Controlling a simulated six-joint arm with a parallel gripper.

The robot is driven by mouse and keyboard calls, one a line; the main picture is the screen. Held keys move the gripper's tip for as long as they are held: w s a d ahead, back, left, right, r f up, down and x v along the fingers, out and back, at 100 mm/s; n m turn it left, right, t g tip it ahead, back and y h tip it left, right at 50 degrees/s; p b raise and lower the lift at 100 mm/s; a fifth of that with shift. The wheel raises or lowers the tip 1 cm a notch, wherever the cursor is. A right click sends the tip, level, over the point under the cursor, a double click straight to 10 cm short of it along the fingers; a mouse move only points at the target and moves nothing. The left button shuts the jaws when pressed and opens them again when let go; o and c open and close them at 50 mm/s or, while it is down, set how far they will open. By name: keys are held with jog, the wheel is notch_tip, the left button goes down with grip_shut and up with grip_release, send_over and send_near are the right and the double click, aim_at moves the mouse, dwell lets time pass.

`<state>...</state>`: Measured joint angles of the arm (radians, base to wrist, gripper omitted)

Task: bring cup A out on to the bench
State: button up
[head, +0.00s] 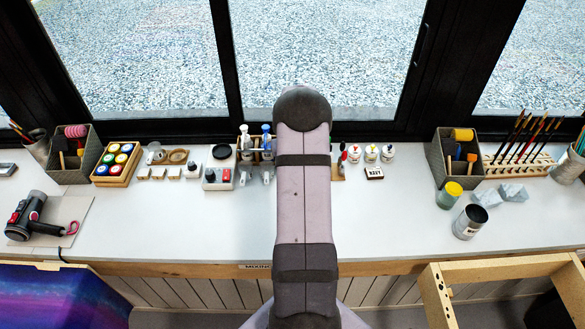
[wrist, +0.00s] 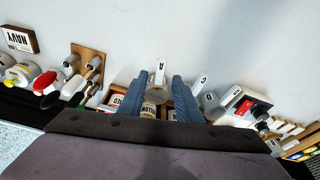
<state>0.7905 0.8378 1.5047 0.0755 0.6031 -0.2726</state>
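Cup A is a small pale cup (wrist: 157,96) with a white tab marked A (wrist: 160,66), in the middle of the wrist view. My gripper (wrist: 160,76) has its two blue fingers apart, one on each side of the cup, with a gap visible beside the tab. The cup's lower part and any contact with the fingers are hard to make out. In the head view, my arm hides cup A and the gripper. The white bench (head: 400,220) is bare in front of the row of items.
A tab marked C (wrist: 200,83) stands close to the right finger; a tab marked D is close to the left. Labelled jars (wrist: 148,109) sit behind cup A. A black-and-red device (wrist: 245,106) and a wooden peg holder (wrist: 92,60) flank the spot. The window lies behind.

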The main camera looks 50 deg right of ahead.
jog(key=shift+f, duration=0.1)
jog(key=shift+b+x, duration=2.05)
jog(key=shift+x, duration=0.85)
jog(key=shift+a, duration=0.1)
grip_shut()
jog(key=shift+p+v, duration=0.75)
jog(key=shift+v, duration=0.35)
jog(key=shift+w+b, duration=0.2)
jog(key=shift+b, duration=0.25)
